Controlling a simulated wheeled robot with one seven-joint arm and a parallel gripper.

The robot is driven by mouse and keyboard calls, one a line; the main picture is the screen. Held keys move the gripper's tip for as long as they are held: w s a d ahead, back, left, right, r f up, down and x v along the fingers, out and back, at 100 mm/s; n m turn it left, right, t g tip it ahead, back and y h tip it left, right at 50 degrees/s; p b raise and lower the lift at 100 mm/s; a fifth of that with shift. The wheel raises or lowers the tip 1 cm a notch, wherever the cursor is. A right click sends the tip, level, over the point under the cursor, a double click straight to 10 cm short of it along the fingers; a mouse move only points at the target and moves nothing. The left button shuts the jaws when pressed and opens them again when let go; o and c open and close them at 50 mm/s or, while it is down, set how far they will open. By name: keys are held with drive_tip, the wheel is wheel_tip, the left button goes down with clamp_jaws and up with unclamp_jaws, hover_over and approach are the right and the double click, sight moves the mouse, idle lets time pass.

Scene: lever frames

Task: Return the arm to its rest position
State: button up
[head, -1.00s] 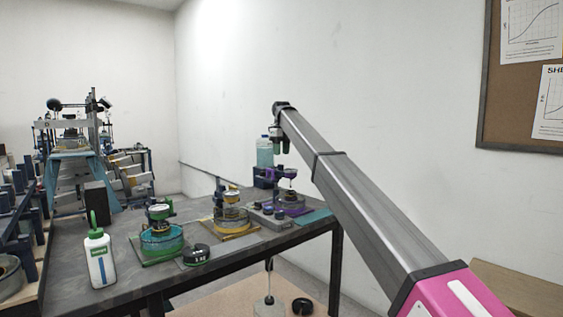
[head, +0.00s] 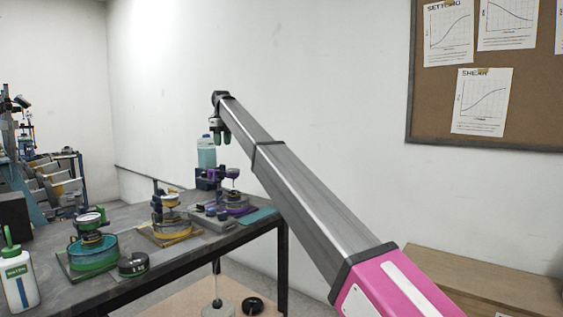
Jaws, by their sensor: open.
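My arm (head: 300,190) reaches from the lower right up and away over the right end of the dark table, in the head view. My gripper (head: 217,133) hangs at the far end of the arm, pointing down, small and dark green. It is open, and I see nothing held in it. It appears in front of the blue-tinted bottle and above the purple device (head: 236,203); the exact distance to them cannot be told.
The table (head: 200,248) carries a green device (head: 92,250), a yellow device (head: 166,222), a black disc (head: 133,265), a white bottle (head: 18,280) and the clear blue bottle (head: 206,153). A wooden cabinet (head: 480,285) stands at the lower right. A corkboard (head: 425,110) hangs on the wall.

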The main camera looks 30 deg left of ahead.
drive_tip(key=w+d+f+n, duration=0.2)
drive_tip(key=w+d+f, duration=0.7)
drive_tip(key=d+f, duration=0.4)
drive_tip(key=w+d+f+n, duration=0.2)
drive_tip(key=w+d+f, duration=0.1)
drive_tip(key=d+f, duration=0.8)
drive_tip(key=w+d+f+n, duration=0.3)
drive_tip(key=d+f, duration=0.4)
drive_tip(key=d, duration=0.8)
drive_tip(key=w+d+f+n, duration=0.2)
drive_tip(key=w+d+f, duration=0.1)
drive_tip(key=d+f, duration=0.85)
drive_tip(key=s+d+f+n, duration=0.2)
drive_tip(key=s+d+f, duration=0.15)
drive_tip(key=d, duration=0.65)
drive_tip(key=s+d+f+n, duration=0.15)
drive_tip(key=d+f, duration=0.35)
drive_tip(key=d, duration=0.5)
drive_tip(key=s+d+f+n, duration=0.1)
drive_tip(key=s+d+f, duration=0.25)
drive_tip(key=d, duration=0.65)
drive_tip(key=s+d+f+n, duration=0.3)
drive_tip(key=s+d+f, duration=0.1)
drive_tip(key=s+d, duration=0.5)
drive_tip(key=s+d+f+n, duration=0.3)
drive_tip(key=s+d, duration=0.6)
drive_tip(key=d, duration=0.3)
drive_tip(key=shift+f, duration=0.85)
drive_tip(key=shift+a, duration=0.1)
